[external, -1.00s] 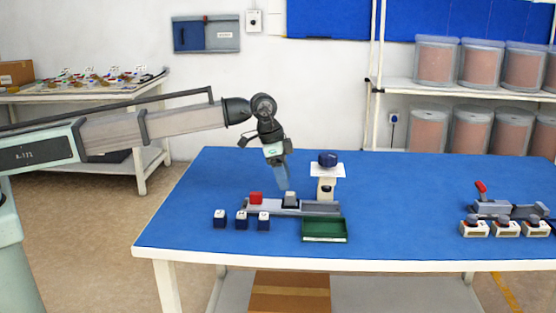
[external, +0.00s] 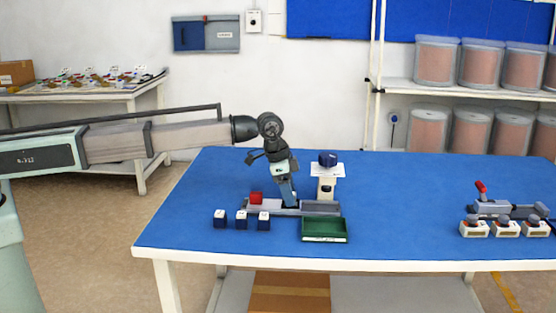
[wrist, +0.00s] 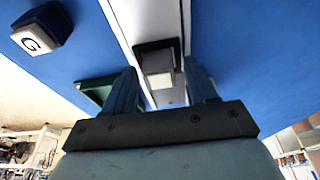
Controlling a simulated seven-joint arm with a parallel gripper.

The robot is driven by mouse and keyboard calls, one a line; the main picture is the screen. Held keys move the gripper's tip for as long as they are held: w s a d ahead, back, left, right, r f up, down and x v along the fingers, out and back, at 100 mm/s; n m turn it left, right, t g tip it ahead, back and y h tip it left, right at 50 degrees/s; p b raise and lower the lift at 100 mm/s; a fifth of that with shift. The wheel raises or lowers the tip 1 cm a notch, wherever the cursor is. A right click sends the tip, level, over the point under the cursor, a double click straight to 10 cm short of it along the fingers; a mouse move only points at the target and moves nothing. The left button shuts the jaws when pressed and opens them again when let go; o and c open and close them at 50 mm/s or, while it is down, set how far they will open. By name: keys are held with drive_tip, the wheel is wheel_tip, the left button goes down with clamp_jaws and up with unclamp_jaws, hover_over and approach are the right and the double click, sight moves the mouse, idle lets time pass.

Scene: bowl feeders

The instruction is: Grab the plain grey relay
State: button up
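The grey relay, a small block with a pale grey top and dark body, sits on the grey track (external: 265,204). In the wrist view the relay (wrist: 158,58) shows between and just beyond the two blue fingertips. My gripper (external: 292,204) is down at the relay, covering most of it in the external view. In the wrist view my gripper (wrist: 161,70) is open, with the fingers apart on either side of the relay. Whether either finger touches it, I cannot tell.
Dark blue blocks with white lettered tops (external: 241,220) stand in front. A green tray (external: 324,230) is at front right.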

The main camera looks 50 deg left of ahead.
drive_tip(key=c, duration=1)
drive_tip(key=shift+o, duration=0.2)
